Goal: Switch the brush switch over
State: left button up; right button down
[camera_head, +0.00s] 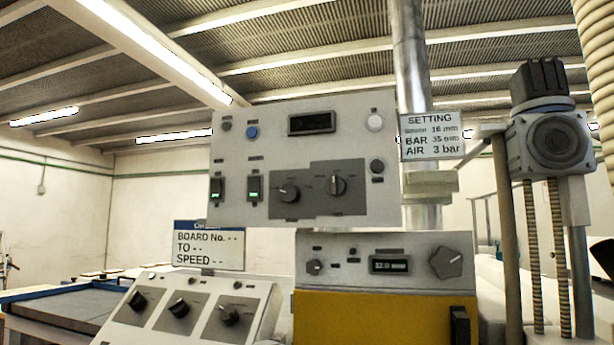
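No label that I can read says "brush", so I cannot tell which control is the brush switch. A black switch-like part (460,325) sits on the yellow cabinet (370,320). Neither gripper shows.
A grey control unit (415,250) with a display and knobs stands on the yellow cabinet. A setting sign (430,135) and a board sign (208,248) hang near the panels. A motor with threaded rods (555,145) stands at right. A flat bed (60,305) lies at left.

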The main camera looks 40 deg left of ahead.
aim_at(216, 183)
jog(key=u, duration=1.6)
